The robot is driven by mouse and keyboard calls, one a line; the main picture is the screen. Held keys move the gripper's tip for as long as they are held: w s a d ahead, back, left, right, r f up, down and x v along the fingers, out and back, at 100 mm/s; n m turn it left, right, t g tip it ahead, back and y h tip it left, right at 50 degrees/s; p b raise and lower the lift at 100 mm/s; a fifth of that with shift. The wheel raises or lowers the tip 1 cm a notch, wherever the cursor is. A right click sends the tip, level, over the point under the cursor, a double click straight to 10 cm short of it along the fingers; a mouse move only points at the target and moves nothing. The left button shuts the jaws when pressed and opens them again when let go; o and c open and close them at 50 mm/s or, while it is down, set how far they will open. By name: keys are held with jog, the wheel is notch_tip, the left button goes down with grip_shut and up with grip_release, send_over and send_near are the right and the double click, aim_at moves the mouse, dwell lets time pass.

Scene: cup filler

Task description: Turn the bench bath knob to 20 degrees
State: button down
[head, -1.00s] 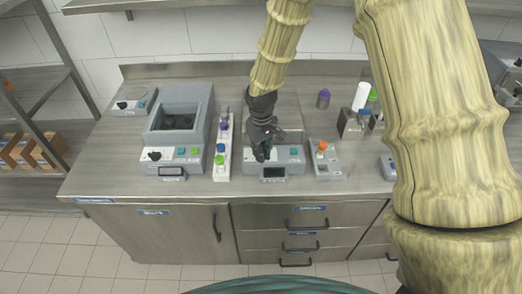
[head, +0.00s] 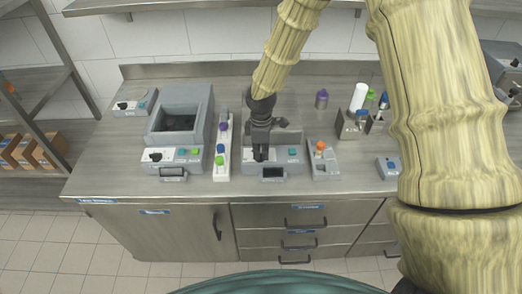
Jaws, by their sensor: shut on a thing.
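My gripper (head: 260,155) points down at the left part of the front panel of the grey middle device (head: 291,163). It is shut on what appears to be that device's knob, which the fingers hide. The knob's angle cannot be read. A small dark display (head: 272,172) sits at the front of this device, and a teal button (head: 292,152) is right of the fingers. To the left stands a larger grey device with an open basin (head: 180,122); its black knob (head: 155,157) is in plain view and untouched. Which device is the bench bath is not labelled legibly.
A white rack (head: 222,172) with coloured caps stands close left of the middle device. A small grey device with an orange-topped item (head: 320,146) stands close right. A white bottle (head: 359,96) and purple-capped vial (head: 322,98) are behind. The bench's front strip is clear.

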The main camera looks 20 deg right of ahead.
jog(key=shift+n, duration=0.5)
jog(key=c, duration=1.5)
grip_release()
jog(key=shift+d, duration=0.1)
notch_tip(320, 180, up, 12)
